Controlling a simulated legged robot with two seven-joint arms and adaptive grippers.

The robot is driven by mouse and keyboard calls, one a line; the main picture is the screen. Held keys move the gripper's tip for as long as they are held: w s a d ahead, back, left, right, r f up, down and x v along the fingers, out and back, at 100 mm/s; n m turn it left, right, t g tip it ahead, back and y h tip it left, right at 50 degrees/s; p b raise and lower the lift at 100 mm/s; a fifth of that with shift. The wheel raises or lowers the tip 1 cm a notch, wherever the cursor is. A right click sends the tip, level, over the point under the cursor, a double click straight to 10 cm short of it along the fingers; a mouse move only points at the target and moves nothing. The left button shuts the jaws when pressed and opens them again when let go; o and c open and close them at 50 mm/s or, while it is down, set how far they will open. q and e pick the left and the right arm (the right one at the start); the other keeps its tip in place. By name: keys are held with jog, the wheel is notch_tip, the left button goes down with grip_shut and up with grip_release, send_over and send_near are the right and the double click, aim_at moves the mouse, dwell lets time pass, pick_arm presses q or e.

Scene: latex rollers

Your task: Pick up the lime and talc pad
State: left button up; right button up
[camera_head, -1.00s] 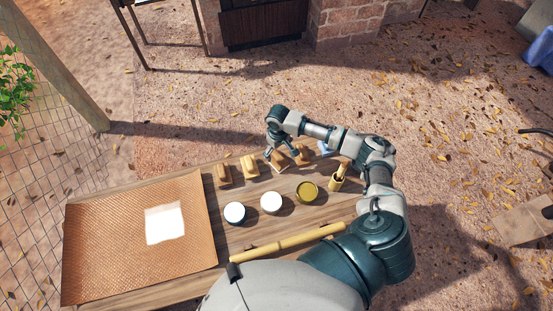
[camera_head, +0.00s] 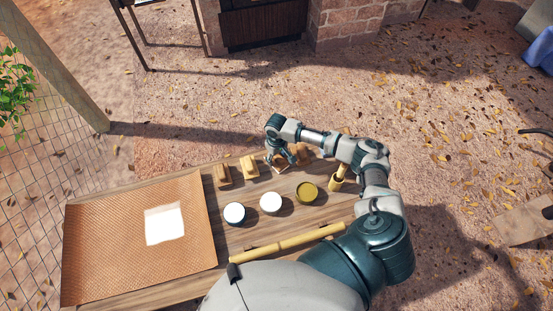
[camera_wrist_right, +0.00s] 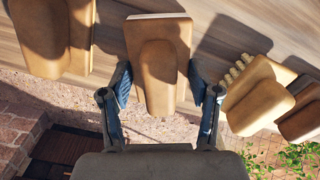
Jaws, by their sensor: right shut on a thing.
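Several tan pads with raised grips stand in a row along the far side of the wooden table. The third from the left in the head view, taken as the lime and talc pad (camera_head: 277,168), is partly hidden by my right gripper (camera_head: 283,156). My left gripper is out of view.
A toothed pad (camera_wrist_right: 258,90) sits close beside the held pad, with another pad (camera_wrist_right: 52,38) on the other side. White pots (camera_head: 234,213) and (camera_head: 270,203) and a yellow pot (camera_head: 307,192) stand in front. A woven mat (camera_head: 100,240) covers the table's left.

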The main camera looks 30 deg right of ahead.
notch_tip(320, 180, up, 10)
jog(key=o, duration=0.7)
jog(key=c, duration=0.4)
jog(key=shift+c, duration=0.2)
